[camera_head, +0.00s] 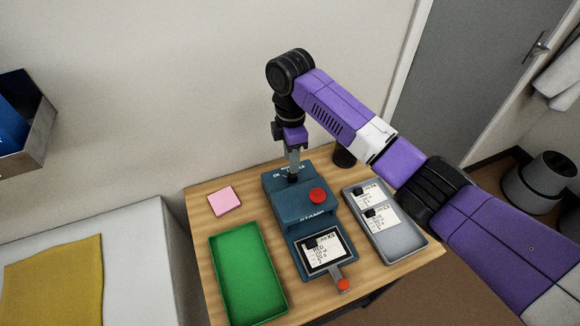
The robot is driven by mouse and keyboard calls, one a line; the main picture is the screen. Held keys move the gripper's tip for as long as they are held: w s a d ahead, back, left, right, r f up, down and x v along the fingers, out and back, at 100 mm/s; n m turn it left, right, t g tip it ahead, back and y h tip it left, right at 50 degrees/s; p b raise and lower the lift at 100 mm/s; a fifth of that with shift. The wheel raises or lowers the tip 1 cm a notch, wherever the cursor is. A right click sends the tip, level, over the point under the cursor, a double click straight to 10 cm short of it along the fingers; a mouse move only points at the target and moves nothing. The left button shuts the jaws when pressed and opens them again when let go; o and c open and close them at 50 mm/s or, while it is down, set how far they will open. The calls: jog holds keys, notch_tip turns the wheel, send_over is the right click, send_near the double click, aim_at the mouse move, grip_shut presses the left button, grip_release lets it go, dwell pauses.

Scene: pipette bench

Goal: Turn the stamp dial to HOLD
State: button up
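The teal stamp machine (277,187) stands on the wooden table, with a red button (318,196) on its top. A card (322,251) with printed text lies in its front slide, which has a red-knobbed handle (343,284). My gripper (292,174) points down at the top of the machine, toward its back. A small dark piece shows at the fingertips; I cannot tell whether it is the dial or the fingertips themselves. The dial's marks and setting are not readable. The view does not show whether the fingers are open or shut.
A grey tray (405,240) with two cards stands right of the machine. A green tray (248,275) stands left, with a pink pad (225,201) behind it. A dark cup-like object (344,157) stands at the table's back right. My arm spans the right side.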

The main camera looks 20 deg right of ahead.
aim_at(292, 177)
notch_tip(292, 177, down, 6)
jog(key=shift+s+r+p, duration=0.1)
jog(key=shift+r+p, duration=0.05)
jog(key=shift+p, duration=0.15)
jog(key=shift+c, duration=0.4)
grip_shut()
